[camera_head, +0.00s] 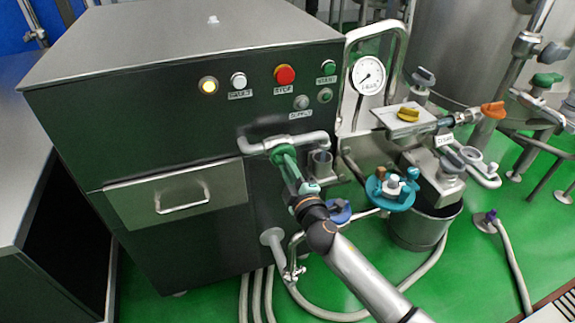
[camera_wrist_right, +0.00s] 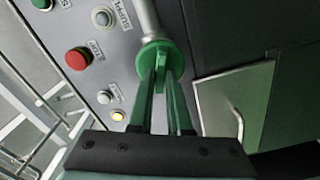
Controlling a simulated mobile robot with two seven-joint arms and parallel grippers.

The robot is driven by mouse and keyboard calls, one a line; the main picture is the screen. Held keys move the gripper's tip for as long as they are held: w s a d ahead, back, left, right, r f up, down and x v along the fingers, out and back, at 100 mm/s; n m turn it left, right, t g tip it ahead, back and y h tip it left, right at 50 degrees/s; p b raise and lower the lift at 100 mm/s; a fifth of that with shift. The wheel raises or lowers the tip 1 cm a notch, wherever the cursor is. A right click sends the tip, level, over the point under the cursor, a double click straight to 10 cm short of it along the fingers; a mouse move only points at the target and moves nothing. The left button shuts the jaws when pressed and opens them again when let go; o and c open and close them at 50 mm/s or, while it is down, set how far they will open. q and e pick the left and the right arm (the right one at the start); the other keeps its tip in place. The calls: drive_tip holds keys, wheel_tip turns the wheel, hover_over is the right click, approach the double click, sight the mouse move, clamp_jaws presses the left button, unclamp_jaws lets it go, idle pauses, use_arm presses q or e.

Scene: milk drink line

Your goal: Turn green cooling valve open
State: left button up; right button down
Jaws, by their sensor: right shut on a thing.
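The green cooling valve (camera_head: 280,153) sits on the front of the dark machine cabinet, at a grey pipe (camera_head: 312,137). In the wrist view its round green part (camera_wrist_right: 172,55) lies at the fingertips, with the pipe running up from it. My right gripper (camera_head: 287,163) reaches it from the lower right and is shut on the valve's handle. In the wrist view the right gripper's two green fingers (camera_wrist_right: 160,72) stand on either side of the handle, which they partly hide. My left gripper is in neither view.
Above the valve are a red stop button (camera_head: 285,75), a lit yellow lamp (camera_head: 208,86) and smaller buttons. A drawer (camera_head: 150,199) is left of the valve. To the right are a gauge (camera_head: 369,74), a blue-topped fitting (camera_head: 391,189) and a metal bucket (camera_head: 418,232). Hoses lie below.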

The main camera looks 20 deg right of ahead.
drive_tip(key=shift+f+n, duration=0.15)
drive_tip(key=shift+n, duration=2.05)
drive_tip(key=c, duration=0.9)
unclamp_jaws()
drive_tip(key=shift+o, duration=0.2)
drive_tip(key=s, duration=1.2)
drive_tip(key=shift+s+d, duration=0.2)
drive_tip(key=shift+s, duration=0.1)
